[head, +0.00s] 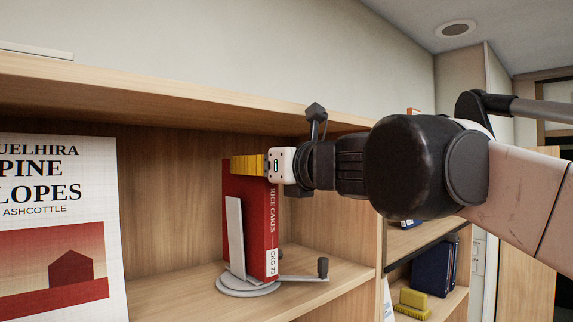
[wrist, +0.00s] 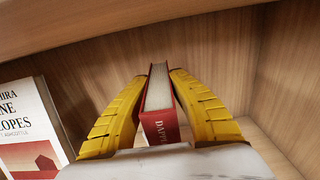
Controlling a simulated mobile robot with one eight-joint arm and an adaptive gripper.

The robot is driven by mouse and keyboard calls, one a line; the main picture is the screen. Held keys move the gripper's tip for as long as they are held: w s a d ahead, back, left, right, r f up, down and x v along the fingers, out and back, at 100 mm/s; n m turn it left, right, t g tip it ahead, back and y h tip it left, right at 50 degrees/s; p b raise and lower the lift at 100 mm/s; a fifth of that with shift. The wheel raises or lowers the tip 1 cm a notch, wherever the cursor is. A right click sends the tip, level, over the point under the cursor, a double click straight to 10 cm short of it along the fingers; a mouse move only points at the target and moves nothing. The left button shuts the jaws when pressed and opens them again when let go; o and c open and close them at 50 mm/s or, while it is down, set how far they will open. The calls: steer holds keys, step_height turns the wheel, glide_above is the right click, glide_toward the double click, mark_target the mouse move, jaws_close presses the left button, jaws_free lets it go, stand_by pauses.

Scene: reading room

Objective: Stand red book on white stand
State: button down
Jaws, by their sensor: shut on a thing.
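The red book (head: 258,228) is upright on the shelf at the white stand, its labelled spine facing the right side of the head view. The white stand (head: 236,240) has an upright plate in front of the book and a round base (head: 248,287) on the shelf board. My gripper (head: 247,165) has its yellow fingers at the top of the book. In the wrist view, the fingers close on both sides of the red book (wrist: 158,100). The book's lower edge is partly hidden by the plate, so I cannot tell exactly how it rests on the base.
A large white book or poster (head: 55,225) with a red picture stands at the left. The shelf board above (head: 180,95) runs just over my gripper. A lower shelf at the right holds dark blue books (head: 432,268) and a yellow object (head: 413,300).

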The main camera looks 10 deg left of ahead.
steer(key=c, duration=1.3)
jaws_free()
steer(key=shift+o, duration=0.2)
steer(key=shift+r, duration=0.25)
steer(key=b+v, duration=0.2)
steer(key=v, duration=1)
steer(key=s+d+f+n+g+h, duration=0.1)
steer(key=s+d+f+n+h, duration=0.15)
steer(key=f+n, duration=0.65)
steer(key=s+d+f+n+g+h, duration=0.1)
steer(key=d+f+n+g+h, duration=0.2)
steer(key=f, duration=1.3)
steer(key=s+d+f+n+h, duration=0.4)
steer(key=d+f+n, duration=0.3)
steer(key=d+f, duration=0.3)
steer(key=s+d+f+n+h, duration=0.4)
steer(key=d+f+n, duration=0.3)
steer(key=f, duration=0.9)
steer(key=s+d, duration=0.1)
steer(key=d, duration=0.1)
steer(key=shift+d+g, duration=0.3)
steer(key=shift+d, duration=0.1)
